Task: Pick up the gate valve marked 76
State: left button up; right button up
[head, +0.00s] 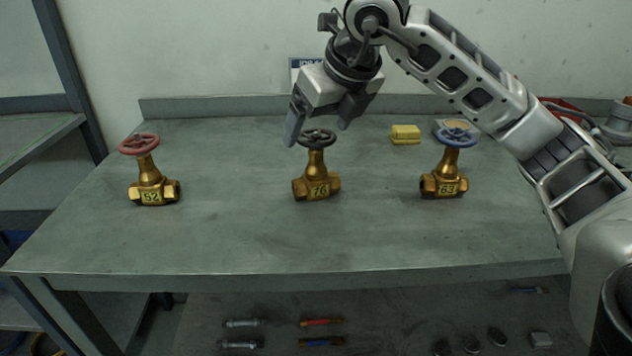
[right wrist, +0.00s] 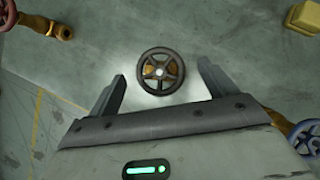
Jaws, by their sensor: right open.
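Three brass gate valves stand upright on the grey table. The left one has a red handwheel and reads 52 (head: 152,190). The middle one has a black handwheel, and its number looks like 54 but is too small to be sure (head: 317,186). The right one has a blue handwheel and reads 63 (head: 444,183). I cannot make out a 76 on any. My right gripper (head: 318,132) is open and empty above the middle valve. In the right wrist view its black handwheel (right wrist: 161,72) shows between the open fingers (right wrist: 160,78). My left gripper is out of view.
A yellow block (head: 405,134) lies behind, between the middle and right valves. A raised ledge (head: 220,106) runs along the table's back. Grey and red items (head: 620,120) sit at the back right. The table's front strip is clear.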

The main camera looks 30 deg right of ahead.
aim_at(317, 134)
jog(key=x, duration=0.5)
jog(key=shift+s, duration=0.1)
grip_shut()
